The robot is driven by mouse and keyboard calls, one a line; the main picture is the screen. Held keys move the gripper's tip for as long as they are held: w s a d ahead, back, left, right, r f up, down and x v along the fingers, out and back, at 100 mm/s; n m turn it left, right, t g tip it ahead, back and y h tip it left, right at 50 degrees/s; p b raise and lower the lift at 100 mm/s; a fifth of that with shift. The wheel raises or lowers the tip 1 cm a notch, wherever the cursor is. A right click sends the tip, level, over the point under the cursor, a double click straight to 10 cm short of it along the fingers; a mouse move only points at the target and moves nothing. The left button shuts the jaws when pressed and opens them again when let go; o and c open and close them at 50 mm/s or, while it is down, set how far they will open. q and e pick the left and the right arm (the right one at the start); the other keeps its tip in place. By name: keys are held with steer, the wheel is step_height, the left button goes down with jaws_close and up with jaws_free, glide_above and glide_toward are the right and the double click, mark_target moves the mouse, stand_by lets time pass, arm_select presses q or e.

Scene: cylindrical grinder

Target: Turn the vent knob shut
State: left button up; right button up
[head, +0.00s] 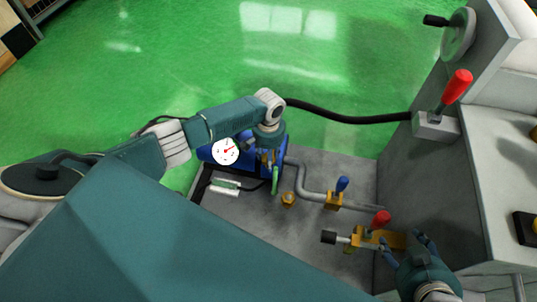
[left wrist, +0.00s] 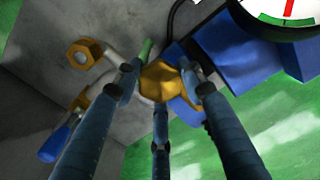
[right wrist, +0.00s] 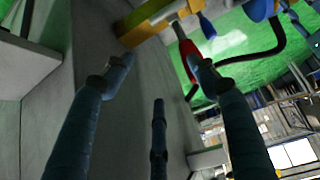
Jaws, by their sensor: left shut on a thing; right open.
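A brass, many-sided knob (left wrist: 160,80), which I take to be the vent knob, sits between the fingers of my left gripper (left wrist: 165,72) in the left wrist view. The fingers are shut on it from both sides, with a third finger below. In the head view my left gripper (head: 268,157) points down beside the white gauge (head: 225,151) on the blue unit and largely hides the knob. My right gripper (head: 405,246) is open and empty, beside the brass valve block (head: 393,239) with a red handle (head: 381,219); the block also shows in the right wrist view (right wrist: 143,24).
A second brass hex fitting (head: 288,199) stands on the grey deck. A grey pipe runs to a blue-handled valve (head: 335,194). The grey machine wall stands at right.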

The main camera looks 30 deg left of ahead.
arm_select(q)
steer(key=shift+s+m+p, duration=0.1)
steer(key=shift+m+p, duration=0.6)
steer(key=shift+m, duration=0.1)
steer(key=shift+m+p, duration=0.4)
steer(key=shift+m, duration=0.6)
steer(key=m, duration=0.4)
steer(key=shift+m+p, duration=0.3)
steer(key=m, duration=0.3)
steer(key=shift+m, duration=2.2)
arm_select(e)
steer(key=s+d+f+g+h, duration=0.1)
steer(key=s+d+f+g, duration=0.1)
steer(key=s, duration=0.7)
steer(key=shift+s+d+g, duration=0.4)
steer(key=shift+d+g, duration=0.1)
steer(key=shift+g, duration=0.7)
arm_select(q)
steer(key=o, duration=1.1)
